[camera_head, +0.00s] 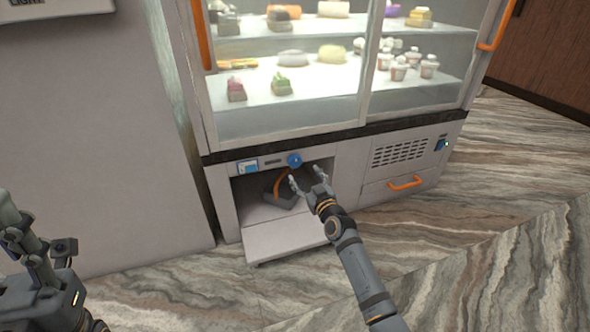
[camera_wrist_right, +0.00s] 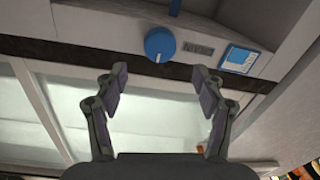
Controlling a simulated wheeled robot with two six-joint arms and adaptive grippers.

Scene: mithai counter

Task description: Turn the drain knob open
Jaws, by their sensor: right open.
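The blue round drain knob (camera_head: 294,160) sits on the front panel of the display case, above the open lower compartment. It also shows in the right wrist view (camera_wrist_right: 160,44), ahead of and between the fingertips but apart from them. My right gripper (camera_head: 306,181) is open and empty, just below the knob in the head view; it also shows in the right wrist view (camera_wrist_right: 160,78). My left gripper (camera_head: 42,262) is at the lower left, far from the case; its fingers show, but their opening is unclear.
A flap (camera_head: 290,240) hangs open below the compartment, with a dark object with an orange handle (camera_head: 282,192) inside. A blue-and-white label (camera_head: 247,167) is left of the knob. An orange drawer handle (camera_head: 405,183) is at right. Glass doors with sweets are above.

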